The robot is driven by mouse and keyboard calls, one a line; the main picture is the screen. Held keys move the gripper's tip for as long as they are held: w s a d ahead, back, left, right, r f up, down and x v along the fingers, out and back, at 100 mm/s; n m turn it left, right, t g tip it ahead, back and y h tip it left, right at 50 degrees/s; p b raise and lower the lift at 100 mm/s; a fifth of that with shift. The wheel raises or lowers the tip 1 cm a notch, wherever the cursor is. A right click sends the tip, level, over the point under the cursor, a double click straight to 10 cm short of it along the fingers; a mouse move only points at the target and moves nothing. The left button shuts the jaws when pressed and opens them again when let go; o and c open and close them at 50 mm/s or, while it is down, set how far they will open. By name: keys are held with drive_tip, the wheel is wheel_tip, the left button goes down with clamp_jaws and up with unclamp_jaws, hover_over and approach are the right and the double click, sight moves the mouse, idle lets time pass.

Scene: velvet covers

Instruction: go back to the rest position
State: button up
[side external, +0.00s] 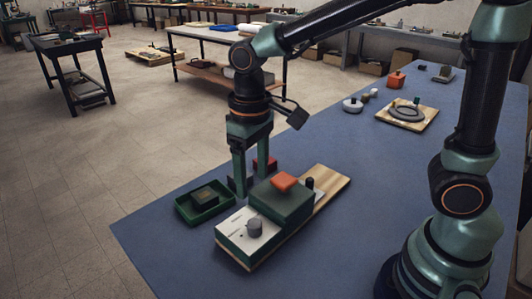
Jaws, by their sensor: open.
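My gripper (250,178) points down at the front left of the blue table (360,165), with its two green fingers apart. Nothing shows between the fingers. They are just behind a dark green box-shaped cover (283,203) with an orange top piece (284,181), and to the right of a green tray (185,211). The right fingertip is partly hidden, and I cannot tell whether the fingers touch the table. A red block (271,163) shows behind the right finger.
The cover sits on a wooden board (331,182) with a white panel, grey knob (254,228) and black peg (310,183). The tray holds a dark block (205,198). A round grey plate (407,112), white disc (352,105) and orange block (397,80) stand farther back. The table's middle is clear.

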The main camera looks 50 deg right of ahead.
drive_tip(key=shift+r, duration=0.2)
drive_tip(key=s+d+r+m+t, duration=0.1)
drive_tip(key=s+d+r+t, duration=0.1)
drive_tip(key=d, duration=0.4)
drive_tip(key=s+d+r+m+t, duration=0.1)
drive_tip(key=s+d+r+t, duration=0.1)
drive_tip(key=d, duration=0.5)
drive_tip(key=shift+s+r+t, duration=0.3)
drive_tip(key=shift+r+t, duration=0.5)
drive_tip(key=shift+r, duration=0.15)
drive_tip(key=shift+c, duration=0.3)
